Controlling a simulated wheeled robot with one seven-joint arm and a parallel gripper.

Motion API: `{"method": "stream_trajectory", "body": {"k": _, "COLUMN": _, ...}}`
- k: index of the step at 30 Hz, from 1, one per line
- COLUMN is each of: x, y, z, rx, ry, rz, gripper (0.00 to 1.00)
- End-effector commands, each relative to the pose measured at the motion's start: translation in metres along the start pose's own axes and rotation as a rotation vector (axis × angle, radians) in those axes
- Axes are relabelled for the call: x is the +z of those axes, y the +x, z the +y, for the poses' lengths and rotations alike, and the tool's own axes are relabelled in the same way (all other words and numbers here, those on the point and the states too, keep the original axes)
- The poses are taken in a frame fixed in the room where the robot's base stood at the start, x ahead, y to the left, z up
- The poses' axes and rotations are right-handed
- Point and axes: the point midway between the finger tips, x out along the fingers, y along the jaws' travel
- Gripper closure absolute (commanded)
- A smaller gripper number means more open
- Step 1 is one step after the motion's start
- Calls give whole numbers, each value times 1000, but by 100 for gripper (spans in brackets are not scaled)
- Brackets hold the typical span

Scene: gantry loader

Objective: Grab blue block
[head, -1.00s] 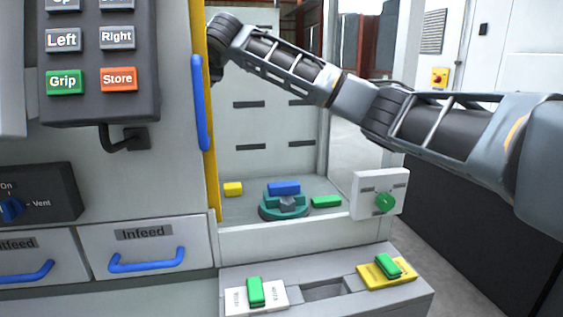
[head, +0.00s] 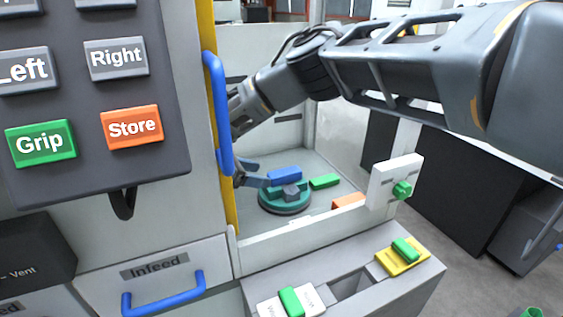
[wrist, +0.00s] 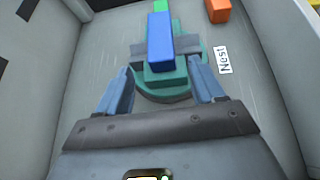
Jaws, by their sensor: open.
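The blue block (head: 285,173) lies on a round teal fixture (head: 285,205) inside the cabinet. In the wrist view the blue block (wrist: 160,40) is ahead of my gripper (wrist: 160,72), roughly centred between its fingers. The fingers are open and empty, one on each side of the teal fixture (wrist: 165,92) in the picture. In the head view my gripper (head: 254,172) is just left of the block, reaching into the cabinet. The blue door handle hides part of my wrist there.
A green block (head: 325,181) and an orange block (head: 348,201) lie on the cabinet floor to the right. The yellow door edge and blue handle (head: 217,110) stand close to my wrist. A front ledge (head: 290,240) and cabinet walls bound the space. A "Nest" label (wrist: 223,60) is beside the fixture.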

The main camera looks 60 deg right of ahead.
Motion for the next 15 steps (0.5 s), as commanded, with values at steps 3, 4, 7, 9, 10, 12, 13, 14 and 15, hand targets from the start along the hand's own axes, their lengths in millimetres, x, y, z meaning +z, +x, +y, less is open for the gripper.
{"method": "stream_trajectory", "body": {"k": 3, "x": 11, "y": 7, "z": -10, "rx": -36, "ry": -13, "rz": -82, "gripper": 32}}
{"method": "stream_trajectory", "body": {"k": 4, "x": 12, "y": 9, "z": -12, "rx": -41, "ry": -15, "rz": -92, "gripper": 32}}
{"method": "stream_trajectory", "body": {"k": 7, "x": 14, "y": 17, "z": -14, "rx": -52, "ry": -18, "rz": -110, "gripper": 32}}
{"method": "stream_trajectory", "body": {"k": 9, "x": 15, "y": 24, "z": -14, "rx": -53, "ry": -18, "rz": -111, "gripper": 32}}
{"method": "stream_trajectory", "body": {"k": 10, "x": 16, "y": 28, "z": -15, "rx": -54, "ry": -18, "rz": -110, "gripper": 32}}
{"method": "stream_trajectory", "body": {"k": 12, "x": 16, "y": 34, "z": -15, "rx": -52, "ry": -19, "rz": -109, "gripper": 32}}
{"method": "stream_trajectory", "body": {"k": 13, "x": 16, "y": 36, "z": -15, "rx": -52, "ry": -19, "rz": -109, "gripper": 32}}
{"method": "stream_trajectory", "body": {"k": 14, "x": 16, "y": 38, "z": -15, "rx": -52, "ry": -19, "rz": -108, "gripper": 32}}
{"method": "stream_trajectory", "body": {"k": 15, "x": 17, "y": 40, "z": -14, "rx": -51, "ry": -19, "rz": -108, "gripper": 32}}
